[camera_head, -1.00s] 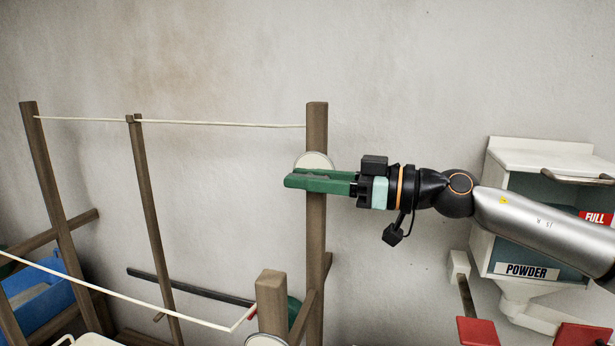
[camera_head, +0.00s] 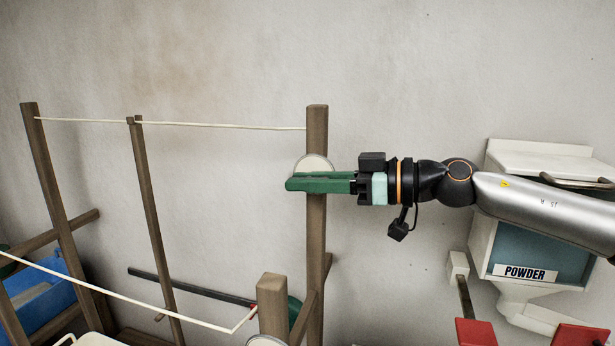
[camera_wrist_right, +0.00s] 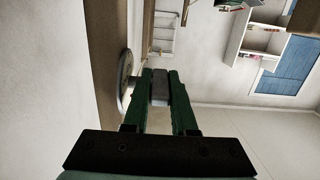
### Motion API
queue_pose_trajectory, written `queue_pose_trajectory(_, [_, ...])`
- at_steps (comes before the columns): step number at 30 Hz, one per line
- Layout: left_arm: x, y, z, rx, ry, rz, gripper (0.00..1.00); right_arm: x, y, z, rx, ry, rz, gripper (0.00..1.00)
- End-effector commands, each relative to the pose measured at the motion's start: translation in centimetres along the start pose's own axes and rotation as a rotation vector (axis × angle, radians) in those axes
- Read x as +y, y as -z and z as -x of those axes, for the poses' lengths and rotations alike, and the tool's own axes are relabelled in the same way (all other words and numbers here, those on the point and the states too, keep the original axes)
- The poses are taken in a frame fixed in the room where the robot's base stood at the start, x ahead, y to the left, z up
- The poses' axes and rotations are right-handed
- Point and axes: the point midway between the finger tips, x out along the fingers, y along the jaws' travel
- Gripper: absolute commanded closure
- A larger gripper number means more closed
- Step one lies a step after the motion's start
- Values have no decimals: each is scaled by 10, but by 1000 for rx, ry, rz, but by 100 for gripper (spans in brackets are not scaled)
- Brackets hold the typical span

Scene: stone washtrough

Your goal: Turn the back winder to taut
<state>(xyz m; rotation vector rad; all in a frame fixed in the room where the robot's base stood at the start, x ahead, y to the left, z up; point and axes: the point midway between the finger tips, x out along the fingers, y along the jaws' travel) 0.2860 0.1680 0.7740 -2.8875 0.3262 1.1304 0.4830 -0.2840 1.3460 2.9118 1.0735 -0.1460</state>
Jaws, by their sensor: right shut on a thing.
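The back winder shows as a pale round disc (camera_head: 314,163) on the tall right wooden post (camera_head: 317,125). My right gripper (camera_head: 297,182) reaches in from the right, level, across the front of the post. Its green fingers cover the disc's lower part. In the wrist view the disc (camera_wrist_right: 124,83) is at the left, and the fingers are shut on a grey handle block (camera_wrist_right: 160,88) beside it. The back line (camera_head: 220,125), pale cord, runs from the left post to this post, looking nearly straight. My left gripper is not in view.
A lower front line (camera_head: 120,297) runs to a short front post (camera_head: 271,300), with a partly cut-off disc below it. A powder dispenser (camera_head: 540,245) hangs on the wall at right, under my right arm. Red blocks (camera_head: 477,332) are below. Bare wall lies above.

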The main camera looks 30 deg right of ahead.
Motion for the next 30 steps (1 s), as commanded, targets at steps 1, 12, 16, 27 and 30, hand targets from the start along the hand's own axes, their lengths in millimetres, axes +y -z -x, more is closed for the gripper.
queue_pose_trajectory(1, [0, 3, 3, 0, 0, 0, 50, 1, 2, 0, -36, -4, 5, 100])
queue_pose_trajectory(12, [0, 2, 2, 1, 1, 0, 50, 2, 0, -1, -285, -6, 5, 100])
queue_pose_trajectory(16, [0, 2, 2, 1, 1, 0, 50, 1, 0, -1, -363, -5, 5, 100])
queue_pose_trajectory(27, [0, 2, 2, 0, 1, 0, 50, 1, 0, -1, -500, -3, 2, 100])
queue_pose_trajectory(30, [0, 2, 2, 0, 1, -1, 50, 1, 0, -1, -513, -3, 2, 100])
